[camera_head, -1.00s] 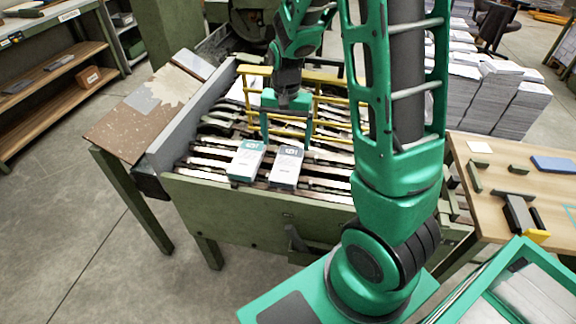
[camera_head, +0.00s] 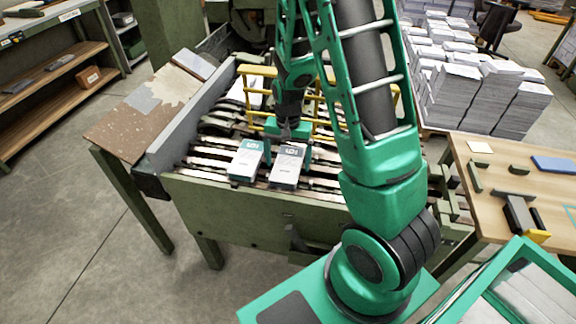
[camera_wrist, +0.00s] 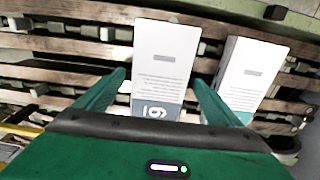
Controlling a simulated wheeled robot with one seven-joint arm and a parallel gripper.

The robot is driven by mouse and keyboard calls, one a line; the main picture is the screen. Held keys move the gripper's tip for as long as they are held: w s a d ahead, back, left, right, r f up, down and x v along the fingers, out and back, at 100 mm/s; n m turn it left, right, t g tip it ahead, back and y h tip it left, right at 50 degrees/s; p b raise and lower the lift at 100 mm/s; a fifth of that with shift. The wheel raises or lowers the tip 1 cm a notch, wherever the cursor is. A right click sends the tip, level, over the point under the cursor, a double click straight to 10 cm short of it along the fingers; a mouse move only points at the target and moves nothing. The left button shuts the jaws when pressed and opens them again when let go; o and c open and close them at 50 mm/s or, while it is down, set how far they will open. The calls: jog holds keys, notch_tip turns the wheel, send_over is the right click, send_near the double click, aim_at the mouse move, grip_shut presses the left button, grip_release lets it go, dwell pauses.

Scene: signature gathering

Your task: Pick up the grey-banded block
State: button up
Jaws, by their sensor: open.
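The grey-banded block (camera_head: 286,172) is a white block with a dark grey band at its far end, lying on the slatted bed of the machine. In the wrist view it (camera_wrist: 164,62) is between the two fingers, its grey band nearest the palm. My gripper (camera_head: 284,146) is open at the block's banded end; in the wrist view its fingertips (camera_wrist: 160,78) appear on either side of the block, with a gap visible at each side. Whether the fingers reach down beside it is hard to tell. A teal-banded block (camera_head: 244,164) lies close beside it, and also shows in the wrist view (camera_wrist: 248,75).
Yellow rails (camera_head: 322,108) stand behind my gripper across the slatted bed. The bed's green front wall (camera_head: 245,212) is nearest me. A wooden side table (camera_head: 500,172) with small tools is to the right. Paper stacks (camera_head: 478,85) stand at the back right.

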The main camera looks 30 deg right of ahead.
jog(key=c, duration=1.3)
jog(key=shift+r, duration=0.15)
